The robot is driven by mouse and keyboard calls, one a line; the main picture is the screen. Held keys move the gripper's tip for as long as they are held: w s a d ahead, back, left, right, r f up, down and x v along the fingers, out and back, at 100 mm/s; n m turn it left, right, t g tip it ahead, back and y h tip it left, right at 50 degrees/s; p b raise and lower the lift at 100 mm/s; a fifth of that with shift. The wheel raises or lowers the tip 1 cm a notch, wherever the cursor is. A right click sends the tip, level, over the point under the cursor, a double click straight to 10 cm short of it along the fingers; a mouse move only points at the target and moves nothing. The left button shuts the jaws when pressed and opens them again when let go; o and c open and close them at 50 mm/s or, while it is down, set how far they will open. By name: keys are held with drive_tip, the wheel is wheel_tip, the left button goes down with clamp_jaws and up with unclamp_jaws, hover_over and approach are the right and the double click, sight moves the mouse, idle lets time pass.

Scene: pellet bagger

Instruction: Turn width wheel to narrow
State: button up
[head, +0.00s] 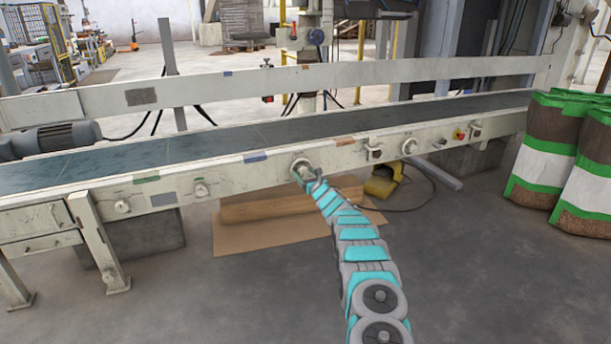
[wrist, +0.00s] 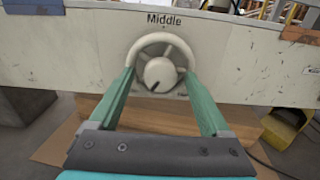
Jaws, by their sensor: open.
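The width wheel (wrist: 152,41) is a pale round handwheel with spokes and a knob-like hub (wrist: 160,72), on the front side of the conveyor frame in the wrist view. The label "Middle" (wrist: 174,20) is above it. A small dark mark shows at the hub's lower left. My gripper (wrist: 159,76) is open, with one green finger at each side of the wheel; whether they touch its rim I cannot tell. In the head view my gripper (head: 307,173) is at the wheel (head: 299,162) and partly hides it.
The conveyor belt (head: 225,143) runs across above the wheel. Other round knobs (head: 409,145) are along the same frame. A yellow pedal-like unit (head: 381,183) and cardboard (head: 240,234) lie on the floor below. Filled bags (head: 545,155) stand at the right. The foreground floor is clear.

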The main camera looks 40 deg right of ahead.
clamp_jaws()
idle(0.7)
